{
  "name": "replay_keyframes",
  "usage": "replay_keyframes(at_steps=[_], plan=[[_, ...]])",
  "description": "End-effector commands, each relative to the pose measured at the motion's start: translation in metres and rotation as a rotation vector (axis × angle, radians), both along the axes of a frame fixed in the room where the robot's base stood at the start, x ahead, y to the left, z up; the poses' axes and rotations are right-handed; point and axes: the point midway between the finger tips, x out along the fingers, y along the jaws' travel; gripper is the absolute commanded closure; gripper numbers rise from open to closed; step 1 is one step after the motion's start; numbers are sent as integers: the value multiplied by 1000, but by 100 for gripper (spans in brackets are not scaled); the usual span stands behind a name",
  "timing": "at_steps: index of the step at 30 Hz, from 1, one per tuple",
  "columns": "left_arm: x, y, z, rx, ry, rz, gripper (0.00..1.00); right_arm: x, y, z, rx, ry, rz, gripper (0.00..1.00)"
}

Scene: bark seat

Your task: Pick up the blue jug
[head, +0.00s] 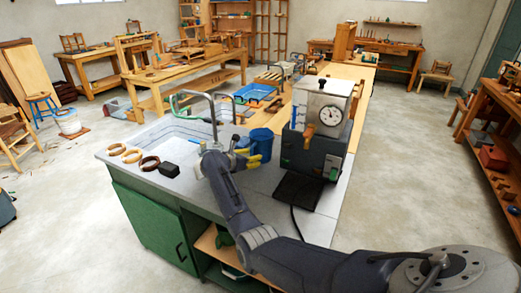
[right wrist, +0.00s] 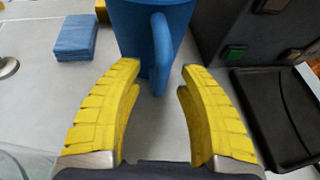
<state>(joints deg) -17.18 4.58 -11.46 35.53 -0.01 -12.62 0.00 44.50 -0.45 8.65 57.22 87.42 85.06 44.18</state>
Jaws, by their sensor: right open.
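The blue jug (head: 261,143) stands upright on the grey counter, left of the machine with the dial. In the right wrist view the jug (right wrist: 139,32) is at the top centre, with its handle (right wrist: 161,52) facing me. My right gripper (head: 254,155) has yellow ridged fingers and is open just in front of the jug. In the right wrist view the handle lies ahead of the gap between the fingertips (right wrist: 160,68), and nothing is between the fingers. The jug's top is cut off there. My left gripper is not in view.
A grey machine with a dial (head: 329,116) and a black tray (right wrist: 278,115) stand close on the right. A folded blue cloth (right wrist: 76,37) lies left of the jug. Several rings and a black block (head: 169,169) lie on the left, near the sink (head: 178,137).

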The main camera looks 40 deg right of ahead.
Motion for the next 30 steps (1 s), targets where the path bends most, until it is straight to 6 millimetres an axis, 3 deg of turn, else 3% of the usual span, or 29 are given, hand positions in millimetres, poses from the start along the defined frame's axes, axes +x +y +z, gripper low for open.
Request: replay_keyframes(at_steps=[3, 13, 30], plan=[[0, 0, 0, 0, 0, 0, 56, 0, 0, 0, 0, 0, 0, 62], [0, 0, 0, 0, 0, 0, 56, 0, 0, 0, 0, 0, 0, 100], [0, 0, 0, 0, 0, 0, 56, 0, 0, 0, -1, 0, 0, 100]])
